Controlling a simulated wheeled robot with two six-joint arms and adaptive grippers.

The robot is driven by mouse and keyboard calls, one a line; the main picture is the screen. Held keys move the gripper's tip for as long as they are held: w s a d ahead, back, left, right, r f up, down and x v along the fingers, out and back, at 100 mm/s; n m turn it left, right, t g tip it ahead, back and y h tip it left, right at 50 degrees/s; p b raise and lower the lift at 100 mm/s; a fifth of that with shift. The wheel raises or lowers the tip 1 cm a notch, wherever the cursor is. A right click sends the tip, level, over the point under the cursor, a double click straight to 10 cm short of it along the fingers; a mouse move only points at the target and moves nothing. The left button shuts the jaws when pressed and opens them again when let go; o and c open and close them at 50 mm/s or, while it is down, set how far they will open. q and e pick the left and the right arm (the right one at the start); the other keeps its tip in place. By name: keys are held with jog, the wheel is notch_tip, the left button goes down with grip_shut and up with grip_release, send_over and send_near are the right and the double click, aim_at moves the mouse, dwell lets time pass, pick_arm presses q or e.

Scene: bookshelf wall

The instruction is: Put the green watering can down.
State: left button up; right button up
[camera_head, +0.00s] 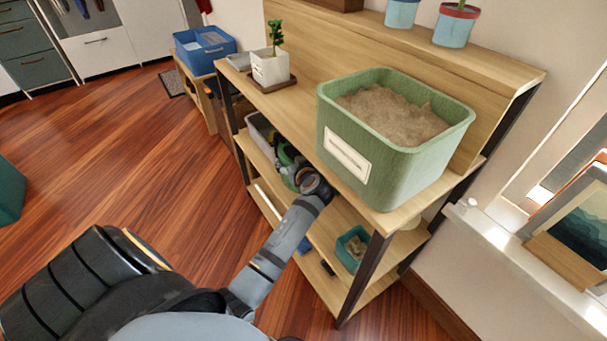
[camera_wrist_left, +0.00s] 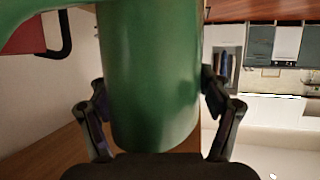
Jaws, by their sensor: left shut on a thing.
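The green watering can (camera_head: 286,154) shows only in part in the head view, at the middle shelf level under the worktop and partly behind my left gripper (camera_head: 302,174). In the left wrist view, the can's smooth green body (camera_wrist_left: 155,75) stands between the two fingers, one on each side, and fills the middle of the picture. My left gripper is shut on it. Whether the can's base touches the shelf is hidden. My right gripper is not in view.
A wooden shelf unit (camera_head: 405,222) bears a green tub of soil (camera_head: 345,150) and a potted plant (camera_head: 270,68) on top. A grey bin (camera_head: 262,135) is beside the can. A small teal container (camera_head: 351,250) is on a shelf at right. Bare floor is at left.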

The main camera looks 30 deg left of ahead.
pick_arm(q)
jog(key=w, duration=0.1)
jog(key=w+d, duration=0.1)
jog(key=shift+w+r, duration=0.1)
jog(key=shift+w, duration=0.2)
jog(key=shift+w+d+f+b, duration=0.15)
jog(key=shift+f+b, duration=0.1)
jog(key=shift+f, duration=0.2)
jog(key=shift+w+f+b, duration=0.1)
jog(key=shift+f+b, duration=0.15)
jog(key=shift+f, duration=0.85)
jog(key=shift+f+b, duration=0.3)
jog(key=shift+f, duration=0.05)
notch_tip(320, 180, down, 3)
jog(key=shift+w+f+b, duration=0.15)
jog(key=shift+f+b, duration=0.05)
jog(key=shift+b, duration=0.4)
jog(key=shift+r, duration=0.1)
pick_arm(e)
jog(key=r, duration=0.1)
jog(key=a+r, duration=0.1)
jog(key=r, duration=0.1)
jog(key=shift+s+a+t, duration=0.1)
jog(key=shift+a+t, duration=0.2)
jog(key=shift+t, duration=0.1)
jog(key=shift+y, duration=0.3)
